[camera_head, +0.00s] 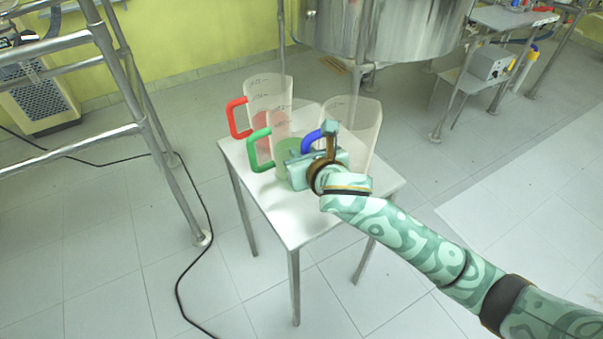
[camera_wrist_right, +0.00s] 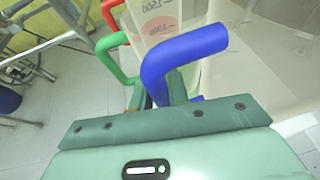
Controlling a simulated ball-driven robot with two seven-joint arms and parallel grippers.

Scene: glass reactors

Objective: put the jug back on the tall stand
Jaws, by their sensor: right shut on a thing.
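Three clear jugs show at the white, long-legged stand (camera_head: 292,222). The blue-handled jug (camera_head: 356,122) is at the right and looks empty. My right gripper (camera_head: 319,150) is shut on its blue handle, which fills the middle of the right wrist view (camera_wrist_right: 185,55). This jug looks upright; its base is hidden behind my gripper, so I cannot tell whether it touches the top. The green-handled jug (camera_head: 283,125), with green liquid, stands just left of my gripper. The red-handled jug (camera_head: 266,90), with red liquid, stands behind it. My left gripper is out of view.
The front part of the stand top is bare. A metal frame (camera_head: 115,75) stands at the left, with a black cable (camera_head: 205,210) on the tiled floor. A large steel vessel (camera_head: 385,25) is behind. A trolley with a grey box (camera_head: 490,62) is at the far right.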

